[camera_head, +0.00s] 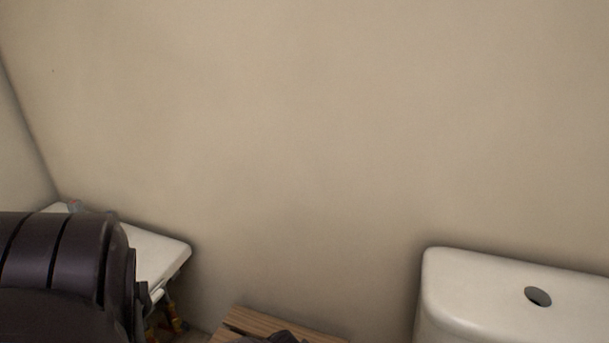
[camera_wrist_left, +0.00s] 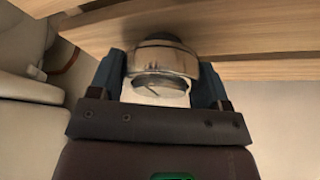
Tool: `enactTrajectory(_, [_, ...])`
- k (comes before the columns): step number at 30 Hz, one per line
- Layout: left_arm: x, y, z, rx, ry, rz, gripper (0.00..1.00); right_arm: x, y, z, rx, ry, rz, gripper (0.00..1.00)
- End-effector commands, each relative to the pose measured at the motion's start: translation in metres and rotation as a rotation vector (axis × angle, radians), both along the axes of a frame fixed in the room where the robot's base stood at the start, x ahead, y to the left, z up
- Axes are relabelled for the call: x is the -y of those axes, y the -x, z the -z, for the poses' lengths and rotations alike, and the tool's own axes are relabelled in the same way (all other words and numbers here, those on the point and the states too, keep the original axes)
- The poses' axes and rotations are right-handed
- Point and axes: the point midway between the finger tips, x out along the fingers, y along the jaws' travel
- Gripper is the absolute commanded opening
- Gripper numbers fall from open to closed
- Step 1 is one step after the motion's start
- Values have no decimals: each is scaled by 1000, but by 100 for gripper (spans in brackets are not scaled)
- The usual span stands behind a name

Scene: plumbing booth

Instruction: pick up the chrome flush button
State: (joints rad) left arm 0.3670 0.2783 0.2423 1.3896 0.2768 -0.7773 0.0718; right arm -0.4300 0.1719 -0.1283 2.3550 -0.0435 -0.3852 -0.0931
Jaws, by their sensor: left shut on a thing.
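The chrome flush button (camera_wrist_left: 163,60) is in the left wrist view, a round shiny metal piece between the fingers of my left gripper (camera_wrist_left: 160,75). The gripper is shut on it, with one blue-grey finger on each side. The button is close to a wooden slatted surface; whether it touches the wood I cannot tell. In the head view my dark left arm fills the lower left and the button cannot be made out. My right gripper is in neither view.
A white toilet cistern (camera_head: 470,290) with a round hole (camera_head: 538,297) in its lid stands at lower right. A wooden slatted top (camera_head: 265,325) is at bottom centre, also in the left wrist view (camera_wrist_left: 240,30). A white surface (camera_head: 155,255) lies at left. A bare wall is behind.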

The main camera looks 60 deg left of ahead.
Motion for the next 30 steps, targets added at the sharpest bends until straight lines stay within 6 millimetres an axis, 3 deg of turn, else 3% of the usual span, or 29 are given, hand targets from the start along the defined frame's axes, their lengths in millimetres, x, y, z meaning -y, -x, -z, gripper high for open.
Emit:
enactTrajectory(4, [0,-1,-5,2,0,0,41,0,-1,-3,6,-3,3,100])
enactTrajectory(8, [0,-4,-22,10,-1,1,41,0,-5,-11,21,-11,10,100])
enactTrajectory(14, [0,-7,-70,20,-1,1,41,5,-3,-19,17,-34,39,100])
enactTrajectory(21, [0,-7,-134,20,-1,2,41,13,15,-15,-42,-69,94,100])
enactTrajectory(30, [0,-3,-186,9,0,0,41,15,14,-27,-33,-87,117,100])
